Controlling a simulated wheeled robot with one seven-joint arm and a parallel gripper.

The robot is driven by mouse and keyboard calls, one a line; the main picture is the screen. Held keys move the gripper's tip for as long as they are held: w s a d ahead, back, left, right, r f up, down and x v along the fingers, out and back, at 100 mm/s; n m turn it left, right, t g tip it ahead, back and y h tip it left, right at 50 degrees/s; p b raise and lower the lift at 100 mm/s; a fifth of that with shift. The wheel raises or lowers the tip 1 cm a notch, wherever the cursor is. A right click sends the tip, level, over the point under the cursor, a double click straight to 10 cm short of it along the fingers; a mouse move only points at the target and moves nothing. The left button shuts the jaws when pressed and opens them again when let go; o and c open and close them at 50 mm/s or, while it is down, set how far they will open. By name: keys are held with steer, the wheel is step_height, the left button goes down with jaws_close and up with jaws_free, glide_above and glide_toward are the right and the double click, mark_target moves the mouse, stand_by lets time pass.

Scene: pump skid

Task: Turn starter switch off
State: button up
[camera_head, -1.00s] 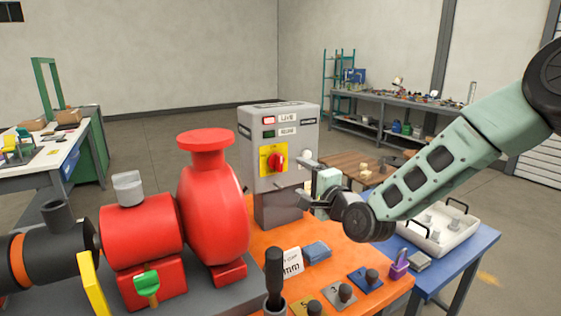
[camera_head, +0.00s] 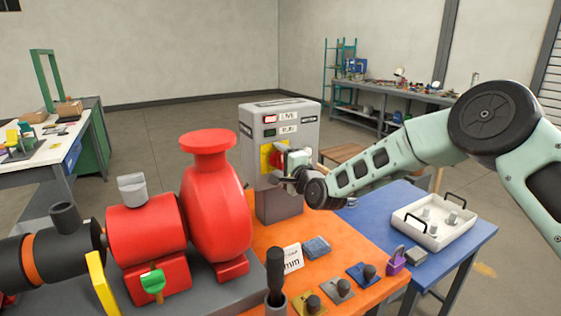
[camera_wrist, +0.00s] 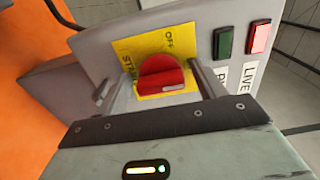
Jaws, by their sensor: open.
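The grey starter box (camera_head: 250,120) stands upright at the back of the orange bench. Its red rotary switch (camera_wrist: 160,76) sits on a yellow plate (camera_wrist: 180,40) marked OFF in the wrist view. In the head view the switch (camera_head: 276,158) is partly covered by my gripper. My gripper (camera_wrist: 158,88) is open at the switch, with one finger on each side of the red knob. I cannot tell whether the fingers touch it. The red LIVE lamp (camera_wrist: 260,38) looks lit and the green lamp (camera_wrist: 226,41) dark.
A red pump (camera_head: 215,205) stands left of the box. A white tray (camera_head: 425,238) sits on the blue table.

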steer(key=c, duration=1)
